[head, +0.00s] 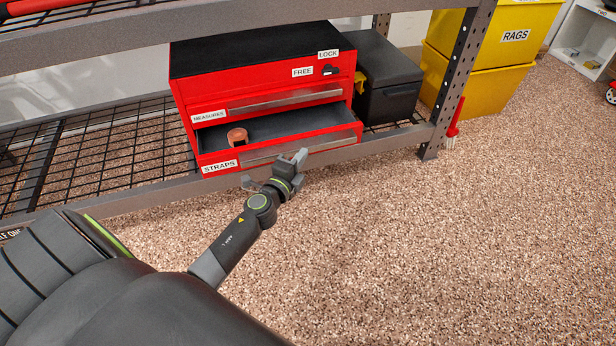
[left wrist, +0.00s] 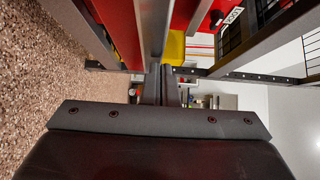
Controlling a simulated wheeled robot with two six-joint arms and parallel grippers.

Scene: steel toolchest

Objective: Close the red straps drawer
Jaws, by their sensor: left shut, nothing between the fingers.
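The red straps drawer (head: 250,149), labelled STRAPS, is the bottom drawer of the red toolchest (head: 210,95) and stands open in the head view. An orange-brown roll (head: 237,136) lies inside it. A silver handle strip (head: 330,143) runs along its front. My left gripper (head: 300,156) is shut and empty, at the drawer's front by the handle strip; I cannot tell whether it touches. In the left wrist view the shut fingers (left wrist: 163,85) point along beside a red front (left wrist: 118,30) and a silver strip. My right gripper is not in view.
The chest sits on a wire shelf with a grey front beam (head: 130,195). A black case (head: 385,85) stands to its right, beside a perforated shelf post (head: 460,75). Yellow RAGS bins (head: 490,60) stand beyond. The speckled floor (head: 450,250) in front is clear.

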